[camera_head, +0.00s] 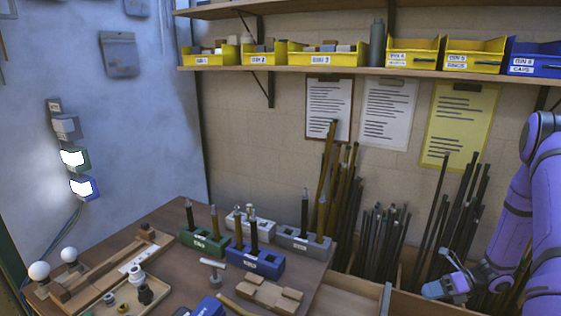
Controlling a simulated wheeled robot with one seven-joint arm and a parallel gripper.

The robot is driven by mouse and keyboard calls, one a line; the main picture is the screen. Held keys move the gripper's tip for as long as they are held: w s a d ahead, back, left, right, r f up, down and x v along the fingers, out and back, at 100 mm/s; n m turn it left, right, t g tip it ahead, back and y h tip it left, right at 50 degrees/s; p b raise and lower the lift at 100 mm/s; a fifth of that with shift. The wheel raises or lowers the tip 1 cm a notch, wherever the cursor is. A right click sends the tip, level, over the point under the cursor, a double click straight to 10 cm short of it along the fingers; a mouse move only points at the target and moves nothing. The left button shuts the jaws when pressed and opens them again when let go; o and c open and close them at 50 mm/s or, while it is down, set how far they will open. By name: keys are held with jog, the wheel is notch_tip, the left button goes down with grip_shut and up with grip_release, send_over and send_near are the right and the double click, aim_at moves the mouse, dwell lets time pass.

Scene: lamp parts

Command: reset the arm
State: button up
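My purple arm (541,215) comes in at the right edge of the head view and bends down and to the left. My gripper (440,288) is at the lower right, in front of the bins of dark rods and to the right of the workbench. It looks small and is seen at an angle, so its finger gap is unclear. I see no object clearly held in it.
The workbench (160,217) holds green, white, blue and grey blocks with upright rods, two bulbs (39,271) and small fittings. Dark rods (383,235) stand behind my gripper. A shelf (350,70) carries yellow and blue bins. Clipboards hang below it.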

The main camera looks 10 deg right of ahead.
jog(key=s+a+r+n+g+h, duration=0.15)
jog(key=a+r+n, duration=0.3)
jog(key=r, duration=0.45)
jog(key=a+r+n+g+h, duration=0.1)
jog(key=a+r+n+h, duration=0.25)
jog(key=r+n, duration=0.4)
jog(key=s+a+r+n+g+h, duration=0.15)
jog(key=a+r+n, duration=0.25)
jog(key=r, duration=0.7)
jog(key=s+a+r+n+t+h, duration=0.3)
jog(key=s+a+r+n, duration=0.1)
jog(key=s+r+n, duration=0.3)
jog(key=s+a+r+n+t+h, duration=0.3)
jog(key=s+a+r+n, duration=0.1)
jog(key=s+r+n, duration=0.4)
jog(key=shift+s+n, duration=0.7)
jog(key=shift+s, duration=0.55)
jog(key=shift+w+d+r+h, duration=0.1)
jog(key=shift+h, duration=0.15)
